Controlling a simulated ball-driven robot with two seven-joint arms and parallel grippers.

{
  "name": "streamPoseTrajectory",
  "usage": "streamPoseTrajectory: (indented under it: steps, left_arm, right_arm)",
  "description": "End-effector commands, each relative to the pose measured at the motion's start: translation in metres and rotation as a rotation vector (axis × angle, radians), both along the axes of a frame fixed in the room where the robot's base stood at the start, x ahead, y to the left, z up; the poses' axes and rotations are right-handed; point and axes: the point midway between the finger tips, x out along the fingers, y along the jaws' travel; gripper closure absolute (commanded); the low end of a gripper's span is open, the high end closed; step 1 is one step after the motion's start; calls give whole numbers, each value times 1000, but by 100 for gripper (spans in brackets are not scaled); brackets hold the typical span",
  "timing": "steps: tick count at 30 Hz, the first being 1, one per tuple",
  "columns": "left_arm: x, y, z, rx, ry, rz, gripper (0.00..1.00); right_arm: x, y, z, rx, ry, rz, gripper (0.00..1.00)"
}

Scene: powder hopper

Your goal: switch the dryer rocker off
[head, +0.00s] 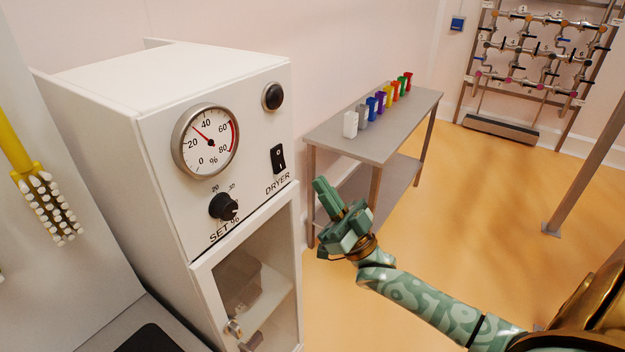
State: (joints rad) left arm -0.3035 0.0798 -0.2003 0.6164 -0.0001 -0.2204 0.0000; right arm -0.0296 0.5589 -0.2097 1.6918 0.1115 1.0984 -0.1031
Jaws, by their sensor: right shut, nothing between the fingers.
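The dryer rocker (278,158) is a black switch on the white cabinet's front panel, above the label DRYER. It carries a small mark at the top and one at the bottom; which side is pressed in is too small to tell. My right gripper (320,184) is shut and empty, to the right of and a little below the rocker in the picture, apart from the panel. Its green fingers point up and left. My left gripper is not in view.
The white cabinet (100,130) also carries a round gauge (206,141), a SET knob (223,207), a dark round button or lamp (272,97) and a glazed door below. A grey table (385,135) with several coloured items stands behind. A pipe rack (540,60) stands at the back right.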

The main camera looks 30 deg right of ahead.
Motion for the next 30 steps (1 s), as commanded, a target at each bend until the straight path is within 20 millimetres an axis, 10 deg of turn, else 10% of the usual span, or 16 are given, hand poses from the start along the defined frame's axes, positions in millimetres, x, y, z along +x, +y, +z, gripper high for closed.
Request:
streamPoseTrajectory:
  steps: [10,30]
  left_arm:
    - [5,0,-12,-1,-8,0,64]
    - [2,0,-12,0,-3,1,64]
  right_arm:
    - [-34,-14,-29,0,0,0,100]
    - [-35,-14,-31,-4,7,0,100]
